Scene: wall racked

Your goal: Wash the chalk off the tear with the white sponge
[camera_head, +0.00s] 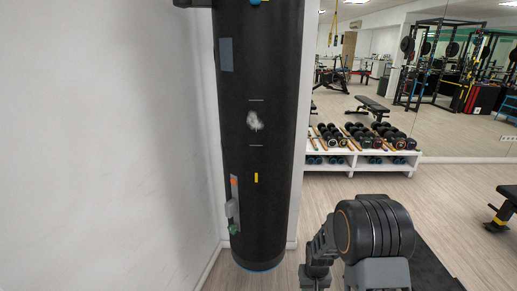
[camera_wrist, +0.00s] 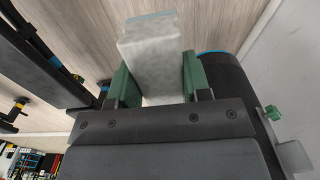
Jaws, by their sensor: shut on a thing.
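The black punching bag (camera_head: 268,195) hangs upright at the centre of the head view. A whitish chalk smudge (camera_head: 255,121) lies on its front between two thin pale lines; no tear can be made out under it. My gripper (camera_wrist: 156,72) has its green fingers shut on the white sponge (camera_wrist: 153,52), a pale block, in the wrist view. The sponge points towards the floor, apart from the bag (camera_wrist: 226,72), which shows beyond the right finger. In the head view my arm is at the lower right, and neither the sponge nor the fingers can be made out.
A grey holder (camera_head: 233,205) with a green knob (camera_head: 233,229) sticks out from the bag's lower left side. A bare white wall (camera_head: 110,150) stands at left. A dumbbell rack (camera_head: 345,158) and a mirror are behind at right. Open wooden floor (camera_head: 430,215) lies between.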

